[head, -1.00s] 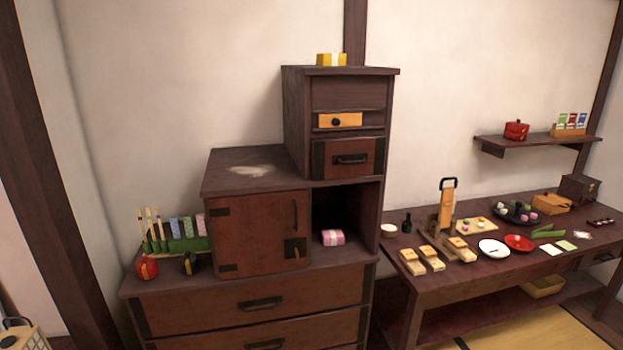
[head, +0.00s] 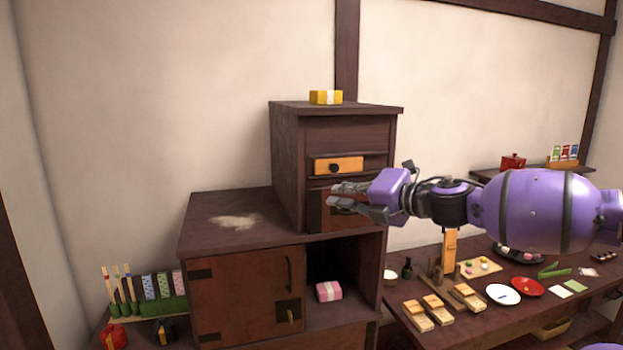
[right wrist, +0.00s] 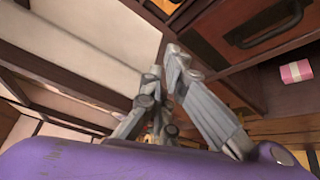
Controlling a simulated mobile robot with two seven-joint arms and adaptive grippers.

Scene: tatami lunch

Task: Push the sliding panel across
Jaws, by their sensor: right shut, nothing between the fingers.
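The orange panel (head: 338,166) with a round black knob sits toward the left of a horizontal slot in the upper cabinet (head: 287,160). Bare dark slot shows to its right. My right gripper (head: 333,196) reaches in from the right, in front of the drawer just below the panel. It is shut and empty. I see no contact with the panel; the depth gap is hard to judge. In the right wrist view the gripper fingers (right wrist: 170,70) point up toward the cabinet, and a bit of orange (right wrist: 165,5) shows at the top edge. My left gripper is not in view.
A dark drawer handle (right wrist: 265,22) is close to the fingers. A yellow box (head: 325,97) stands on the cabinet top. A pink box (head: 328,291) lies in the open niche beside a brown door (head: 240,295). A table (head: 390,322) with dishes stands at right.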

